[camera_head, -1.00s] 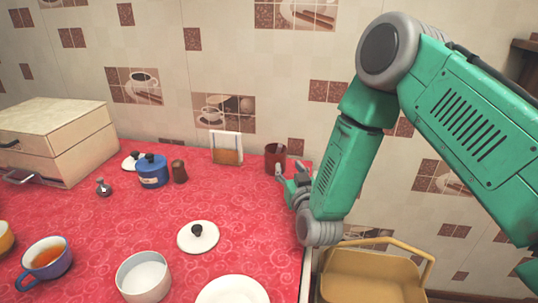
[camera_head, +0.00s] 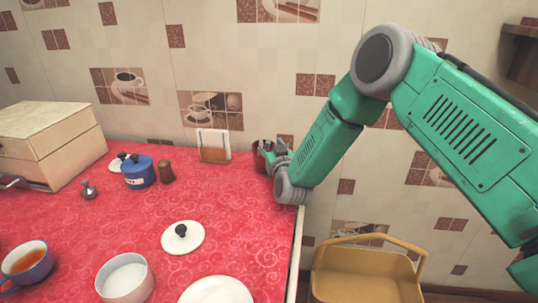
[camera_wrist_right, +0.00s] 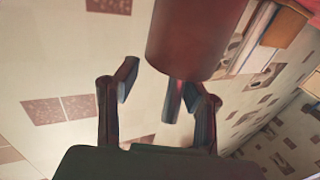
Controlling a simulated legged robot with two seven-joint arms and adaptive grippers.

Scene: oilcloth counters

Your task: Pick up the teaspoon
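A dark red-brown cup (camera_head: 258,161) stands at the back right of the red counter, partly hidden by my right gripper (camera_head: 270,150). In the right wrist view the cup (camera_wrist_right: 195,35) hangs in from the top, its lower edge near the fingers. A narrow dark bar (camera_wrist_right: 173,100) sticks out from it and looks like the handle of the teaspoon; the rest is hidden. The bar lies between the spread fingers of my right gripper (camera_wrist_right: 165,100), nearer the right one. The fingers look open and not closed on it. My left gripper is out of view.
A napkin holder (camera_head: 214,147) stands left of the cup. A brown shaker (camera_head: 167,172), blue pot (camera_head: 139,173), white lid (camera_head: 183,238), white bowl (camera_head: 125,280) and plate (camera_head: 216,292) are farther off. A yellow basket (camera_head: 365,275) is beyond the counter's right edge.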

